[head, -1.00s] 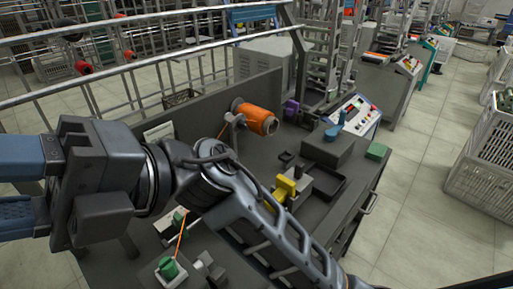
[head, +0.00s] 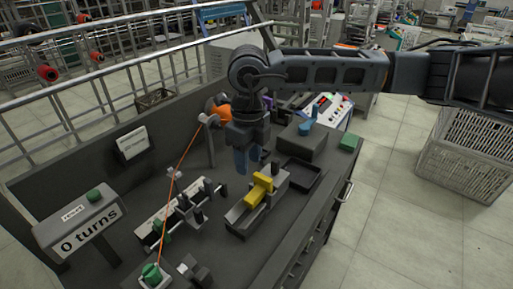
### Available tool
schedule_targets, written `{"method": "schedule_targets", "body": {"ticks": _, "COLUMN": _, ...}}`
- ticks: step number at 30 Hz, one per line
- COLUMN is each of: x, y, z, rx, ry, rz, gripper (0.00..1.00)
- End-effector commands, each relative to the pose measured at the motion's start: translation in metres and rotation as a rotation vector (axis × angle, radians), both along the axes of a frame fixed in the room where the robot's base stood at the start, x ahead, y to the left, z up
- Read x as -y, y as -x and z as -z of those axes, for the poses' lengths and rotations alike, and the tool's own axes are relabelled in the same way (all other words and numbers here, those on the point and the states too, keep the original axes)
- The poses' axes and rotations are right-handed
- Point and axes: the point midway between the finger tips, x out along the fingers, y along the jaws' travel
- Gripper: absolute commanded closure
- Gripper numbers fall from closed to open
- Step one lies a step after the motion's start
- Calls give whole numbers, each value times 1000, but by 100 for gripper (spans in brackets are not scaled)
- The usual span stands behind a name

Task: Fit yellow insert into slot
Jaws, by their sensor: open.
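The yellow insert (head: 258,190) sits on a grey slotted fixture (head: 238,217) on the dark workbench. A grey block stands at the fixture's far end, against the insert. Whether the insert is seated in a slot cannot be told. My gripper (head: 248,165) hangs from above, fingers pointing down, just behind and above the insert. Its blue fingers look apart from the insert, with nothing seen between them. My arm comes in from the upper right and partly hides the orange spool (head: 219,108).
An orange thread runs from the spool down to a green bobbin (head: 152,273) at the front left. A sign reading "0 turns" (head: 88,234) stands at left. A black tray (head: 299,178) and a dark box (head: 302,141) lie right of the fixture.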

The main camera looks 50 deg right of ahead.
Motion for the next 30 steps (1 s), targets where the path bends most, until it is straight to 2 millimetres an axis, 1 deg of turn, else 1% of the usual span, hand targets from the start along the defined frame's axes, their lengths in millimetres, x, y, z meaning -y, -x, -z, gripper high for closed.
{"method": "schedule_targets", "body": {"ticks": 1, "x": 16, "y": 3, "z": -1, "rx": -7, "ry": 42, "rz": 16, "gripper": 57}}
{"method": "schedule_targets", "body": {"ticks": 3, "x": 29, "y": 6, "z": -2, "rx": -14, "ry": 78, "rz": 30, "gripper": 57}}
{"method": "schedule_targets", "body": {"ticks": 6, "x": 37, "y": 8, "z": -1, "rx": -19, "ry": 101, "rz": 38, "gripper": 57}}
{"method": "schedule_targets", "body": {"ticks": 11, "x": 38, "y": 8, "z": 5, "rx": -19, "ry": 102, "rz": 39, "gripper": 57}}
{"method": "schedule_targets", "body": {"ticks": 14, "x": 38, "y": 8, "z": 13, "rx": -19, "ry": 100, "rz": 38, "gripper": 57}}
{"method": "schedule_targets", "body": {"ticks": 20, "x": 40, "y": 8, "z": 34, "rx": -19, "ry": 100, "rz": 39, "gripper": 57}}
{"method": "schedule_targets", "body": {"ticks": 27, "x": 43, "y": 8, "z": 65, "rx": -19, "ry": 101, "rz": 37, "gripper": 57}}
{"method": "schedule_targets", "body": {"ticks": 30, "x": 44, "y": 7, "z": 76, "rx": -19, "ry": 101, "rz": 37, "gripper": 57}}
